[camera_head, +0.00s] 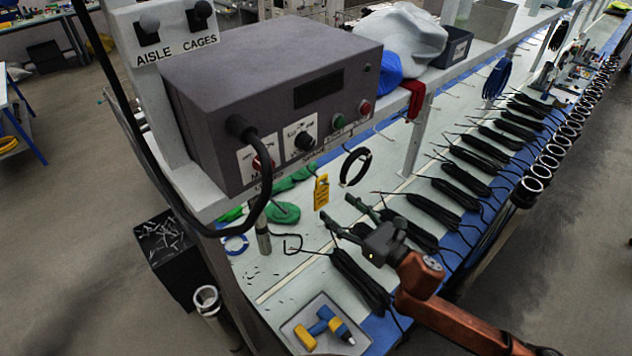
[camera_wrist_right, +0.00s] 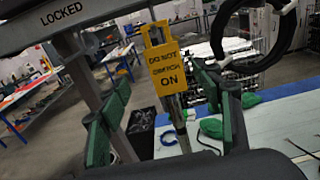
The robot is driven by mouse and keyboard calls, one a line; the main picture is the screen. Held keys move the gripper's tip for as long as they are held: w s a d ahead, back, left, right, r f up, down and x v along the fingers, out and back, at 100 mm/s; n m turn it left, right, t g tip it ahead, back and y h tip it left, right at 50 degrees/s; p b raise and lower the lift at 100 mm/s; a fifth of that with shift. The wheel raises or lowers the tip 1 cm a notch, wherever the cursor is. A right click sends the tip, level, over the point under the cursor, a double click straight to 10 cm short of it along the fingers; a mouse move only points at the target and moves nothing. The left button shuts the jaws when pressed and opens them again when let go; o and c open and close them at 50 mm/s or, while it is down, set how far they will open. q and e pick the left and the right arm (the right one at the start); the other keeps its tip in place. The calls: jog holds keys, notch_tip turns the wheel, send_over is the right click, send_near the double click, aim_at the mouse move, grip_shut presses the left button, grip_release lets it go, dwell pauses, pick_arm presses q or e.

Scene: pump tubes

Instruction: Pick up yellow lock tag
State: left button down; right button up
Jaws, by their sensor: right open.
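The yellow lock tag (camera_head: 321,192) hangs upright below the shelf edge, beside the grey control box. In the right wrist view the tag (camera_wrist_right: 165,66) shows its lettering, with "ON" readable, and it hangs ahead of the fingers. My right gripper (camera_head: 343,215) is open and empty, just right of and slightly below the tag in the head view. In the right wrist view its green-padded fingers (camera_wrist_right: 165,125) stand apart, with the tag above and between them. I see no contact. My left gripper is not in view.
The grey control box (camera_head: 270,90) with knobs and buttons stands on the shelf above. A black ring (camera_head: 356,166) hangs right of the tag. Coiled black tubes (camera_head: 358,278) line the bench. A tray (camera_head: 326,328) with a blue and yellow tool lies at the front.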

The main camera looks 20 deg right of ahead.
aim_at(322, 190)
jog(key=shift+x, duration=0.95)
jog(key=w+p, duration=0.1)
jog(key=w+r+p, duration=0.1)
jog(key=w, duration=0.1)
jog(key=shift+a+r, duration=0.2)
jog(key=shift+p+x, duration=0.45)
jog(key=shift+x, duration=0.75)
jog(key=shift+w+a, duration=0.1)
jog(key=shift+w, duration=0.4)
jog(key=shift+f, duration=0.1)
jog(key=c, duration=1)
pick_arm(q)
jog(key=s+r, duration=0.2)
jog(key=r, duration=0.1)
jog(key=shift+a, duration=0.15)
pick_arm(e)
jog(key=shift+c, duration=1.2)
